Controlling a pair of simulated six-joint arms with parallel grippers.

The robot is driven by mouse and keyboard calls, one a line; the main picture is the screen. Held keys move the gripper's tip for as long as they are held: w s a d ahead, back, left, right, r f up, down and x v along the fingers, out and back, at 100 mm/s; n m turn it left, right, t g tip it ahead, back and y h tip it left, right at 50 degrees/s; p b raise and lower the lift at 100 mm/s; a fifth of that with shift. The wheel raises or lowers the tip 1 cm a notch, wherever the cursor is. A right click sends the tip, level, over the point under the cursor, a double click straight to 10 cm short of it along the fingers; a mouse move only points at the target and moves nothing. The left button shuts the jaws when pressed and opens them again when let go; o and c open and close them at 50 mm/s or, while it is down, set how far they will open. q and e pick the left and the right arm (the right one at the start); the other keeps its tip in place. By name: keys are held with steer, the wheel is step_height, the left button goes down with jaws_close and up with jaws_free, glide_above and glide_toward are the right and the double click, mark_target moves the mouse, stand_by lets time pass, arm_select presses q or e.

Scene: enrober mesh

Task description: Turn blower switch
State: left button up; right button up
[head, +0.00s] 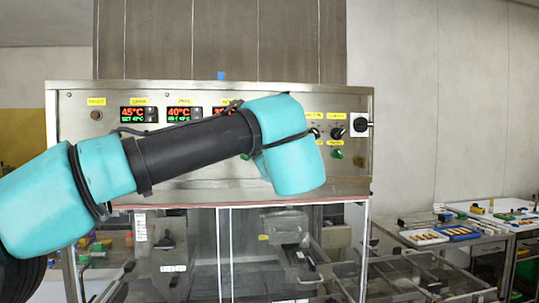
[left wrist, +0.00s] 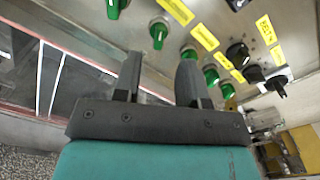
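The control panel (head: 80,150) carries green and black rotary switches; their yellow labels are too small or blurred to read, so I cannot tell which is the blower switch. In the left wrist view my left gripper (left wrist: 160,62) is open and empty, its two dark fingers apart and pointing at the panel. A green switch (left wrist: 159,32) shows beyond the gap between them, and another green switch (left wrist: 188,53) shows just past the right fingertip. In the head view my teal wrist hides this gripper and part of the panel. My right gripper is in neither view.
Black knobs (head: 338,133) and a green switch (head: 338,154) show right of my wrist. Temperature displays (head: 132,114) sit on the upper left of the panel. Clear guard panes (head: 190,250) stand below it. A table with tools (head: 440,237) stands at the right.

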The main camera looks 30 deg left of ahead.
arm_select(q)
steer(key=x, duration=0.6)
steer(key=shift+w+a, duration=0.2)
steer(key=shift+c, duration=0.2)
steer(key=c, duration=0.7)
steer(key=shift+o, duration=0.2)
steer(key=shift+m, duration=0.5)
steer(key=m, duration=1.1)
steer(key=shift+w+d, duration=0.15)
steer(key=shift+d, duration=0.1)
